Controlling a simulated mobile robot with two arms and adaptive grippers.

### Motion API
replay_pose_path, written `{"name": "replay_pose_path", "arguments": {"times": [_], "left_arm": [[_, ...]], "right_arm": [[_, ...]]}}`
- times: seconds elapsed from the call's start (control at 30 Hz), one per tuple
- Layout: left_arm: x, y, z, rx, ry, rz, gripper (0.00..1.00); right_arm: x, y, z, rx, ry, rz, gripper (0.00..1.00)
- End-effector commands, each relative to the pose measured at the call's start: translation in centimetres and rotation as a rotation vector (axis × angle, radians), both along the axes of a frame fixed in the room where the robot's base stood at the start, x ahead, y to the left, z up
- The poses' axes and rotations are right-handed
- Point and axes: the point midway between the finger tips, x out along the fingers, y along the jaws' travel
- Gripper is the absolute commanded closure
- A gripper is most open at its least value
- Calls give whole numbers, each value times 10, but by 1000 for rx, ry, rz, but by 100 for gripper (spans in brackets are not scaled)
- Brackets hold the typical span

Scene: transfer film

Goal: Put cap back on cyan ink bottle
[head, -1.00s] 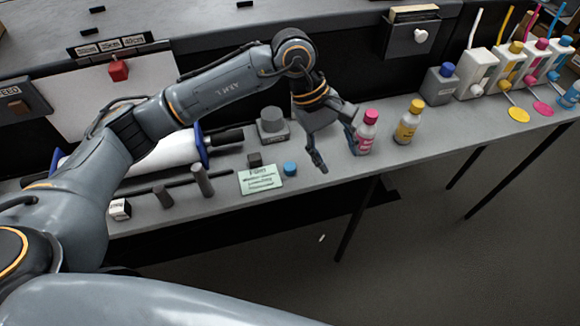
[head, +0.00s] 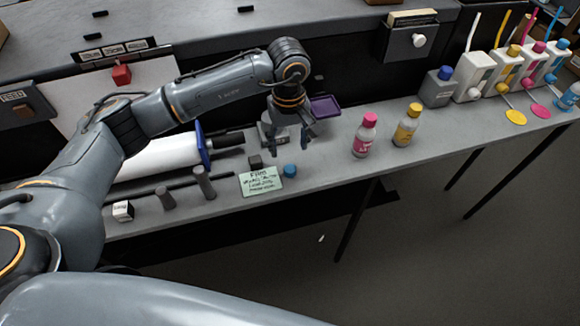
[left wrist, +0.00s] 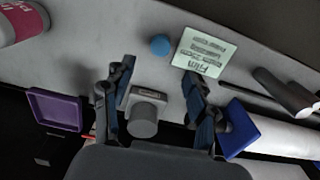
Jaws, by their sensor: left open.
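A small round blue cap (head: 290,171) lies on the grey bench beside a pale green note (head: 261,181). It also shows in the left wrist view (left wrist: 161,45), ahead of the fingertips. My left gripper (head: 289,147) points down above the bench, just behind the cap. It is open and empty, its fingers apart in the left wrist view (left wrist: 157,92); the cap is not between them. A cyan-labelled bottle (head: 569,100) stands at the far right, partly cut off by the picture edge; its top is hard to make out. My right gripper is out of view.
Magenta (head: 364,137) and yellow (head: 407,126) bottles stand right of the gripper. A grey knobbed block (left wrist: 144,110) and a purple tray (left wrist: 56,109) are close to it. Several ink tanks line the right end.

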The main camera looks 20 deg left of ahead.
Motion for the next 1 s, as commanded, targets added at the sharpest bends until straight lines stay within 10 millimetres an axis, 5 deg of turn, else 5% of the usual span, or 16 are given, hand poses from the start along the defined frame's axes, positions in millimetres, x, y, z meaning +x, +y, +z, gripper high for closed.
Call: {"name": "replay_pose_path", "arguments": {"times": [0.2,0.63,1.0], "left_arm": [[0,0,-26,-1,1,1,42],[-1,-1,-33,-2,2,0,42],[-1,-2,-79,-1,0,0,42]], "right_arm": [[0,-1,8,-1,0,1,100],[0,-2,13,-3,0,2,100],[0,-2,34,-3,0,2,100]]}}
